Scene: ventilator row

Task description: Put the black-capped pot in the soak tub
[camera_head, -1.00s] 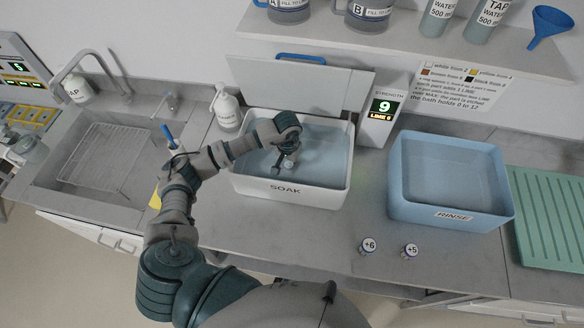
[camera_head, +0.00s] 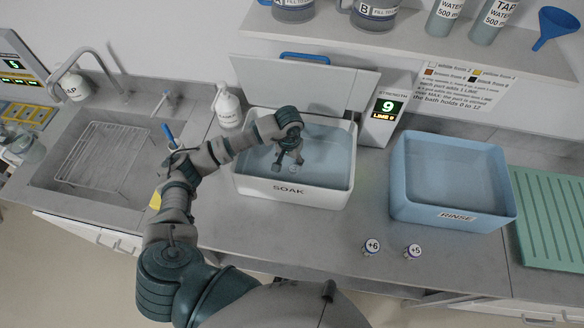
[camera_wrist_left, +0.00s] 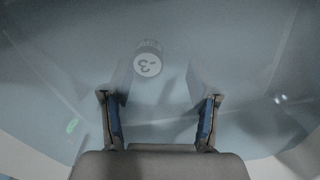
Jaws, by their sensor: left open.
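My left gripper (camera_head: 288,165) is over the white soak tub (camera_head: 293,196), pointing down with its fingers apart. In the left wrist view the same gripper (camera_wrist_left: 160,122) is open, with nothing between its fingertips. A small pot (camera_wrist_left: 147,62) with a pale round top marked with a 3 and a dark rim is in the tub, beyond the fingertips and apart from them. Its colours are dim, so I cannot be sure its cap is black. In the head view it is faint below the gripper. My right gripper is not in view.
Two small pots, marked +6 (camera_head: 371,247) and +5 (camera_head: 413,250), stand on the front counter. The blue rinse tub (camera_head: 455,216) is to the right. A strength display (camera_head: 384,112) reading 9 stands behind. A pump bottle (camera_head: 228,108) is near the soak tub's back left corner.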

